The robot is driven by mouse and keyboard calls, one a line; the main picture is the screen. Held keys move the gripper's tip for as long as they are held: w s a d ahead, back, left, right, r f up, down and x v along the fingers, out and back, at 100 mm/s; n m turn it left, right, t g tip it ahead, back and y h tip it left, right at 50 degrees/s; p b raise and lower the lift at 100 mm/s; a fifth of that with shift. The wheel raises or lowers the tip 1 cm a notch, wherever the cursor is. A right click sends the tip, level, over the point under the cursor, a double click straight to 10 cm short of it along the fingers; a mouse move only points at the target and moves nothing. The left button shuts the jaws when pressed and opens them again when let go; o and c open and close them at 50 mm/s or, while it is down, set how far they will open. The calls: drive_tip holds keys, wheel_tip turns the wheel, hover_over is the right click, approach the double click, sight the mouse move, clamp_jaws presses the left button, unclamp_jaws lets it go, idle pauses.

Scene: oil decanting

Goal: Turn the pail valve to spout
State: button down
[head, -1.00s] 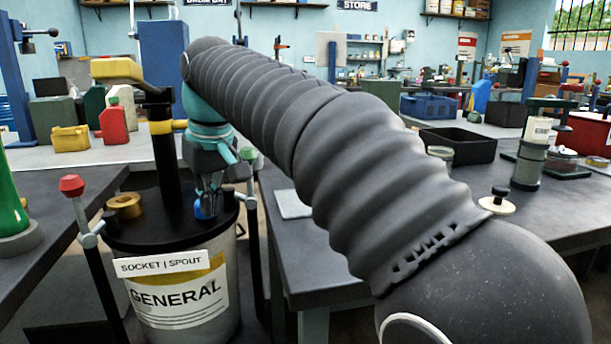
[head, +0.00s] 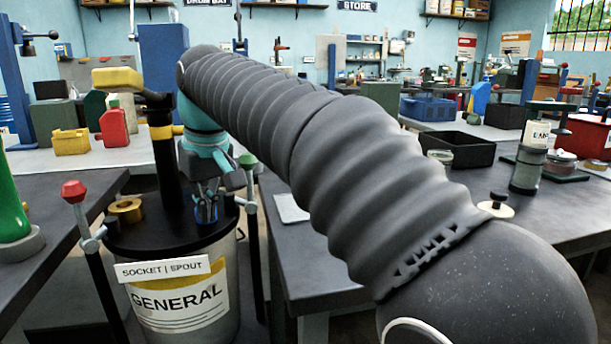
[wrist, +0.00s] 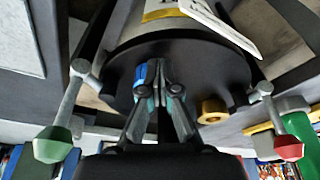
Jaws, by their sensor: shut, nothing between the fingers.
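The pail (head: 235,290) is grey with a black lid (head: 150,235), a GENERAL label and a SOCKET | SPOUT sign (head: 163,268). My gripper (head: 205,215) points down over the right part of the lid, with its fingers together. In the wrist view my gripper (wrist: 159,72) has a small blue part (wrist: 139,76) just beside its fingertips. This may be the valve's handle; I cannot tell if the fingers touch it. A black column (head: 166,185) with a yellow handle (head: 118,78) rises from the lid. The rest of the valve is not clear.
A rod with a red knob (head: 73,190) stands left of the pail, and one with a green knob (head: 248,161) stands right. A brass ring (head: 125,209) lies on the lid. Dark benches (head: 300,265) flank the pail. A green bottle (head: 12,215) is at far left.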

drive_tip(key=shift+s+d+r, duration=0.1)
drive_tip(key=shift+s+d, duration=0.05)
drive_tip(key=shift+s, duration=0.15)
drive_tip(key=shift+r, duration=2.9)
